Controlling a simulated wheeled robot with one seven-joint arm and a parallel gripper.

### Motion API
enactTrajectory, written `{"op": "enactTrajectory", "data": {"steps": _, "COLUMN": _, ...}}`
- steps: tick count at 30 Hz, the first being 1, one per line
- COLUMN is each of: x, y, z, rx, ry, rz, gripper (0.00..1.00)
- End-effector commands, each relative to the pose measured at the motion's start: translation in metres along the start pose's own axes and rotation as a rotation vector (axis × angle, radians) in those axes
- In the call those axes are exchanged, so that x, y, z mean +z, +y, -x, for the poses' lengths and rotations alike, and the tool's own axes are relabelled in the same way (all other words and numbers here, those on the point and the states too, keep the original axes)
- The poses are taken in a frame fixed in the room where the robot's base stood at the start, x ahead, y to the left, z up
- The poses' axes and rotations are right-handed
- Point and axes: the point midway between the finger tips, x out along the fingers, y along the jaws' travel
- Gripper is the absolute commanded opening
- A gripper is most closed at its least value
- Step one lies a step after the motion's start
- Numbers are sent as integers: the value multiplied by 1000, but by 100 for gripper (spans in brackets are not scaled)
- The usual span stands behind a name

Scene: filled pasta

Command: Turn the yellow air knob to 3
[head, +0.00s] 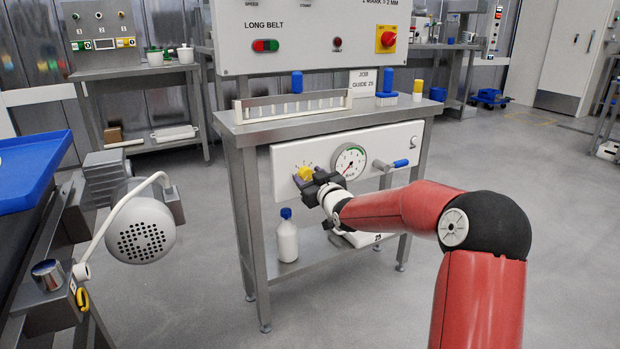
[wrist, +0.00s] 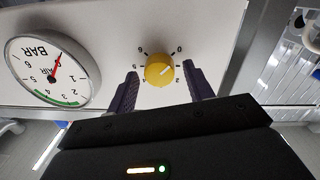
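The yellow air knob (head: 306,173) is on the front of a white panel (head: 382,142) under the bench top. In the wrist view, which is upside down, the knob (wrist: 159,71) has printed numbers around it. Its pale pointer line seems to lie between 0 and 2; the exact mark is hard to read. My gripper (head: 310,184) is at the panel. In the wrist view my gripper (wrist: 159,70) is open, with one dark finger on each side of the knob. A gap shows between each finger and the knob.
A round pressure gauge (head: 349,162) marked BAR sits right beside the knob. A blue-tipped lever (head: 400,163) sticks out farther right. A white bottle with a blue cap (head: 287,238) stands on the lower shelf, below the knob.

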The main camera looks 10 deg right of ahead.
Motion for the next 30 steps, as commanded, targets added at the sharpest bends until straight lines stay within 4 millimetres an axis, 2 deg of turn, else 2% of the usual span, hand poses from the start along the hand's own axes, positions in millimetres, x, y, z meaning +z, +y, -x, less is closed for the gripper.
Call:
{"op": "enactTrajectory", "data": {"steps": 1, "x": 0, "y": 0, "z": 0, "rx": 0, "ry": 0, "rz": 0, "gripper": 44}}
{"op": "enactTrajectory", "data": {"steps": 9, "x": 0, "y": 0, "z": 0, "rx": 0, "ry": 0, "rz": 0, "gripper": 10}}
{"op": "enactTrajectory", "data": {"steps": 20, "x": -1, "y": 1, "z": 0, "rx": 0, "ry": -3, "rz": -63, "gripper": 10}}
{"op": "enactTrajectory", "data": {"steps": 30, "x": -2, "y": 2, "z": 0, "rx": -2, "ry": -16, "rz": -318, "gripper": 10}}
